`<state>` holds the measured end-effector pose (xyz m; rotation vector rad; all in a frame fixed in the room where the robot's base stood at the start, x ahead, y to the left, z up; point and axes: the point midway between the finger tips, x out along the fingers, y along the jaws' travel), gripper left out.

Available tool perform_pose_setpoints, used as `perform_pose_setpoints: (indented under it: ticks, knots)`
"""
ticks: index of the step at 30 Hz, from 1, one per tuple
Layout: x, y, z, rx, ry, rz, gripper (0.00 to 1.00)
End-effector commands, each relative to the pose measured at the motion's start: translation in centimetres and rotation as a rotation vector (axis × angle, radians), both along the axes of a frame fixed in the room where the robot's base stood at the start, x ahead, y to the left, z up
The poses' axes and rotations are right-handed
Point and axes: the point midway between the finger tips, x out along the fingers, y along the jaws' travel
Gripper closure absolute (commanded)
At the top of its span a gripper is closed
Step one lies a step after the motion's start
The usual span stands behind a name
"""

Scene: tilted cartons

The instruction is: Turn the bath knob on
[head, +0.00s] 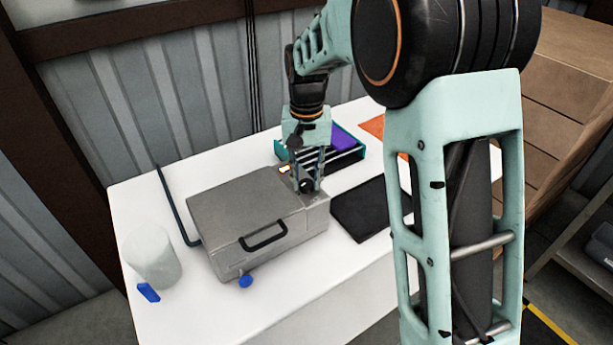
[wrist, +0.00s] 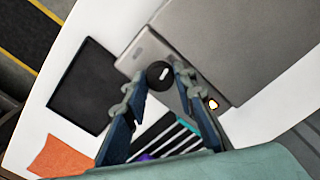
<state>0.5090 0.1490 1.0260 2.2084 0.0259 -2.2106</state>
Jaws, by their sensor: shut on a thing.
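The bath is a grey metal box with a closed lid and a black handle (head: 263,236) on the white table. The bath knob (wrist: 159,74) is a small round black knob with a white mark, on the lower ledge at the bath's (head: 230,205) right end. My gripper (head: 308,184) points down over that ledge. In the wrist view my gripper (wrist: 160,80) has its two fingertips on either side of the knob, shut on it. The white mark is slightly tilted.
A black pad (head: 370,209) lies right of the bath. A teal rack (head: 350,157) with a purple part stands behind, near an orange sheet (head: 374,127). A white cylinder (head: 150,257), a blue piece (head: 148,292) and a dark bent rod (head: 172,205) are at the left.

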Motion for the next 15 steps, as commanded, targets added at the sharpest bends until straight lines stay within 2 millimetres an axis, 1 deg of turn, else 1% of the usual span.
perform_pose_setpoints:
  ticks: [6, 15]
  knots:
    - [0.11, 0.02, 0.15, 0.0, -0.004, -0.121, 0.99]
    - [0.12, 0.05, 0.13, 0.001, -0.004, -0.199, 0.99]
